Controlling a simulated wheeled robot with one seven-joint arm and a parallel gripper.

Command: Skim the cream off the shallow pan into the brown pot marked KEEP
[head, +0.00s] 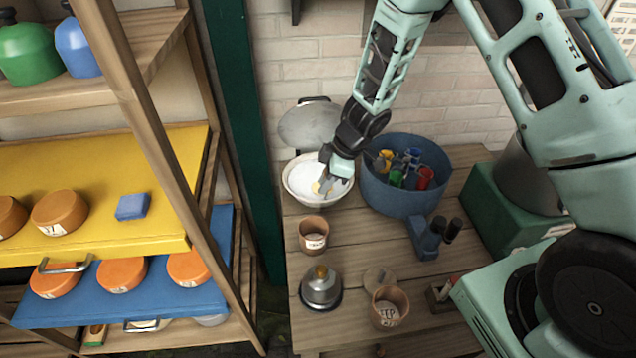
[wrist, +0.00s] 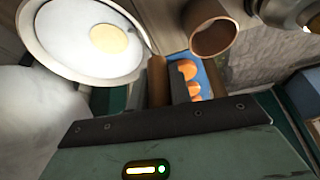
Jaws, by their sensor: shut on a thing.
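The shallow white pan (head: 292,184) stands at the back left of the wooden bench; its pale contents show a round yellowish patch (wrist: 108,38). My gripper (head: 328,181) is low over the pan's right part. In the wrist view it is shut on a brown, handle-like piece (wrist: 157,80); what this belongs to is mostly hidden. A brown pot (head: 313,243) with a pale label stands in front of the pan; a brown pot also shows in the wrist view (wrist: 195,22). A second labelled brown pot (head: 376,304) stands nearer the front. I cannot read which label says KEEP.
A blue tub (head: 395,201) with coloured items stands right of the pan. A metal burner-like item (head: 321,291), a small round lid (head: 377,279) and a blue item (head: 428,240) stand forward. A shelf rack with orange rounds fills the left.

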